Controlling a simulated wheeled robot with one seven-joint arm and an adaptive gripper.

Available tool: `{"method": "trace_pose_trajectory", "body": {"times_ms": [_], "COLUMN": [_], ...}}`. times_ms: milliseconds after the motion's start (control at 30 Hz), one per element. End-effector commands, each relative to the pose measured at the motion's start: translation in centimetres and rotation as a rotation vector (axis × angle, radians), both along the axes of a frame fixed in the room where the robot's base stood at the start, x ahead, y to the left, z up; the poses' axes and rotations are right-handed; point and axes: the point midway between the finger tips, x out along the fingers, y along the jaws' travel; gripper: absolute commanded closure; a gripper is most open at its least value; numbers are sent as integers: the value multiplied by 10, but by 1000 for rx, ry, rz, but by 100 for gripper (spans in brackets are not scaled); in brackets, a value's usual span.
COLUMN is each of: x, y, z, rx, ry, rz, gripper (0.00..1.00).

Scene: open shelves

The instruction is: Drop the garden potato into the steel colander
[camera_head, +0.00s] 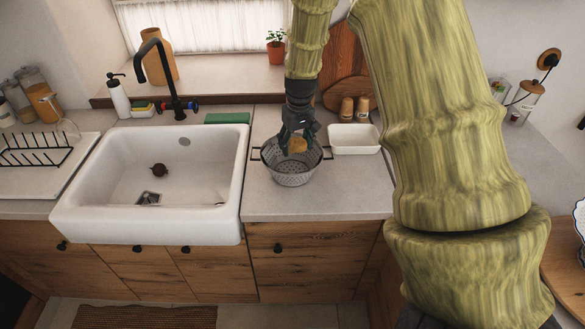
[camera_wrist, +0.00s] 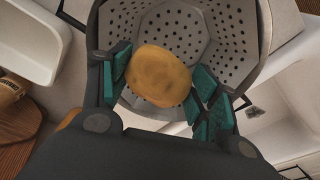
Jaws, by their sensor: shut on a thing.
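The garden potato (camera_head: 297,146) is a tan, rounded lump held between my gripper's fingers. It also shows in the wrist view (camera_wrist: 158,76), between the green finger pads. My gripper (camera_head: 296,142) points down and is shut on the potato, over the opening of the steel colander. The steel colander (camera_head: 291,174) is a grey perforated bowl with side handles, standing on the counter right of the sink. In the wrist view the colander (camera_wrist: 215,28) lies behind the potato, and its inside looks empty where visible. How far the potato is above the colander's bottom I cannot tell.
A white rectangular dish (camera_head: 354,139) stands close right of the colander. The counter (camera_head: 315,202) in front is clear.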

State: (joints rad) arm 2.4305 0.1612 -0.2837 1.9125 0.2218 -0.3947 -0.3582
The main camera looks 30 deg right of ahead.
Motion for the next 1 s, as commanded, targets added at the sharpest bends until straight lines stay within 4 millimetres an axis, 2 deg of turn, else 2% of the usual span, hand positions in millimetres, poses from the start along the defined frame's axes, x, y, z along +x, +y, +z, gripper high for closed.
{"method": "trace_pose_trajectory", "body": {"times_ms": [100,367,400,500,867,1000], "x": [0,0,0,0,0,0], "y": [0,0,0,0,0,0], "z": [-6,-6,-6,-6,-5,3], "rx": [0,0,0,0,0,0], "ry": [-1,0,0,0,0,-1], "rz": [-1,-1,-1,-1,-1,0], "gripper": [64,64,31,13,13,13]}}
